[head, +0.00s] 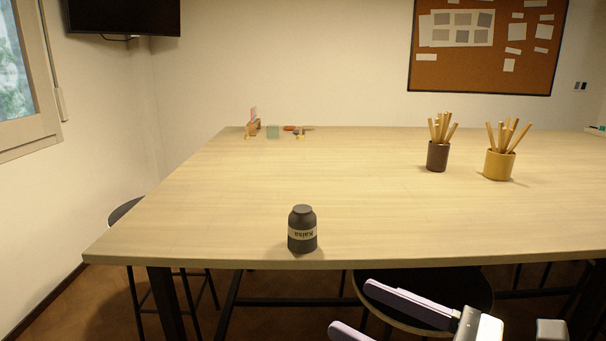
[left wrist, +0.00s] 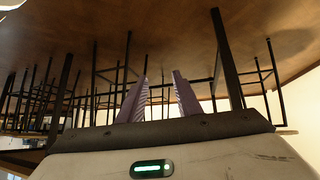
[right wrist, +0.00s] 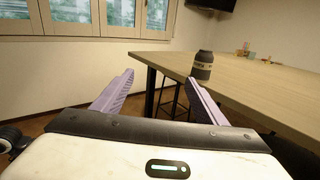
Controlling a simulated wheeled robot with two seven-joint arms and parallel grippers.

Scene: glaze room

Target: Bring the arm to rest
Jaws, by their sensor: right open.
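My right gripper (head: 351,306) is at the bottom right of the head view, in front of the table's near edge. Its two lilac fingers are spread and nothing is between them; they also show in the right wrist view (right wrist: 160,76). My left gripper (left wrist: 161,76) shows only in the left wrist view. Its fingers stand apart with a narrower, empty gap. A dark jar (head: 302,240) with a pale label stands upright near the front edge of the table (head: 220,205), apart from my right gripper. It also shows in the right wrist view (right wrist: 203,66).
A dark pencil cup (head: 437,157) and a yellow pencil cup (head: 498,166) stand at the right of the table. Small items (head: 273,132) lie at the far left. A black stool (head: 470,288) is under the front edge. The table's middle is clear.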

